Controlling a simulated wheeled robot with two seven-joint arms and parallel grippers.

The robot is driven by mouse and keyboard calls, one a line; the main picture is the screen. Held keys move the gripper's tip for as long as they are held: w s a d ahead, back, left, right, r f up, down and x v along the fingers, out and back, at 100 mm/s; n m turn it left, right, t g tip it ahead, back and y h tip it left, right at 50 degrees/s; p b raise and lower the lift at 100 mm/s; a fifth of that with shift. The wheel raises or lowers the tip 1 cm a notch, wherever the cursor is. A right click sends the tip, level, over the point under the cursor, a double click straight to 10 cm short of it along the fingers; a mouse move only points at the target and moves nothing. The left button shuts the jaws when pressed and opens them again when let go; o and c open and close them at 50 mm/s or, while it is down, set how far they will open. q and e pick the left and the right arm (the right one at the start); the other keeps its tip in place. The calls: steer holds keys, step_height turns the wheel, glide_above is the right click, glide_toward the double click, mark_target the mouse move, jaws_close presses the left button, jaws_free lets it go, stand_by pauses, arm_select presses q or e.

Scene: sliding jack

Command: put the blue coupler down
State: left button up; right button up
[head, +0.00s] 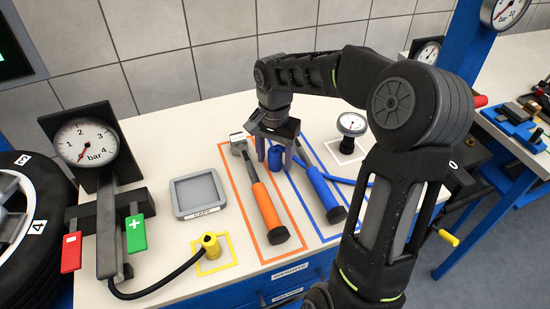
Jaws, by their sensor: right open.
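The blue coupler (277,157) is a small blue cylinder that appears upright on the white bench at the back, by the left edge of the blue outline. My right gripper (276,155) points down over it from above. Its two fingers are open, one on each side of the coupler. I cannot tell whether either finger touches it. A blue hose (345,180) runs to the right behind the blue-handled tool; its link to the coupler is hidden. My left gripper is not in view.
An orange-handled hammer (264,205) lies in an orange outline, and a blue-handled tool (326,195) in a blue one. A yellow coupler (211,245), a grey tray (198,194) and a small gauge (351,125) stand nearby. A large gauge (85,143) stands left.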

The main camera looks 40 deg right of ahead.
jaws_close()
stand_by(0.6)
